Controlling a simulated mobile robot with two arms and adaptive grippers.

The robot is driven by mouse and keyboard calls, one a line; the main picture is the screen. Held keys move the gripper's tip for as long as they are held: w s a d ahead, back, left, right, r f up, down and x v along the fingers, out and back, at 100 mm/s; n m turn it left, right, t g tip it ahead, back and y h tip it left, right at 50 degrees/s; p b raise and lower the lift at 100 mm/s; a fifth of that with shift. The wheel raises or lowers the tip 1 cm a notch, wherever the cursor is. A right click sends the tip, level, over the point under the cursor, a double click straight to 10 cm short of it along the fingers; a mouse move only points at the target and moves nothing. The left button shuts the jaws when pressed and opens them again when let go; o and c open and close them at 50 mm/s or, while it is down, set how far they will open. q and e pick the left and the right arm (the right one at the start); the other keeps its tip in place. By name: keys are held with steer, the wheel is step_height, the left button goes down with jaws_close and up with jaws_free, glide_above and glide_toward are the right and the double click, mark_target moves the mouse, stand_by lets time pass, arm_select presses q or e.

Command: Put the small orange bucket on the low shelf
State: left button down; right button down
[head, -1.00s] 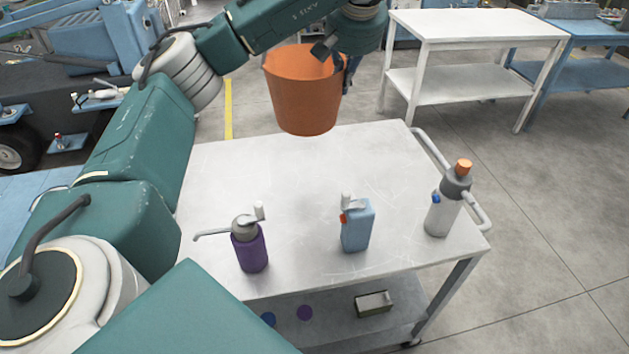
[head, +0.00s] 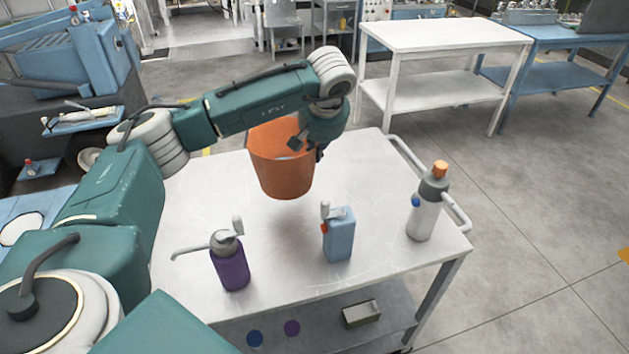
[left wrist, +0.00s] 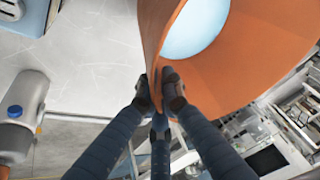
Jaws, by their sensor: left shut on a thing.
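The orange bucket (head: 278,172) hangs upright just over the far part of the cart's white top (head: 190,195); a shadow lies below it. My left gripper (head: 309,149) is shut on the right side of its rim. In the left wrist view, the fingertips (left wrist: 160,90) pinch the orange bucket wall (left wrist: 150,30), and a pale blue round surface shows inside. The cart's low shelf (head: 385,300) is partly hidden under the top. My right gripper is not in view.
A purple pump bottle (head: 231,265), a blue bottle (head: 339,237) and a white bottle with an orange cap (head: 423,215) stand on the cart top. The low shelf holds a small box (head: 361,313) and two discs. A white two-level table (head: 440,38) stands behind.

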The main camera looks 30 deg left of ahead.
arm_select(q)
step_height(320, 180, down, 10)
steer(key=p, duration=0.2)
steer(key=shift+f+p, duration=0.25)
steer(key=shift+p, duration=0.1)
steer(key=shift+w, duration=0.1)
steer(key=shift+f, duration=0.2)
steer(key=c, duration=1.9)
jaws_free()
steer(key=shift+c, duration=0.2)
steer(key=shift+r, duration=0.15)
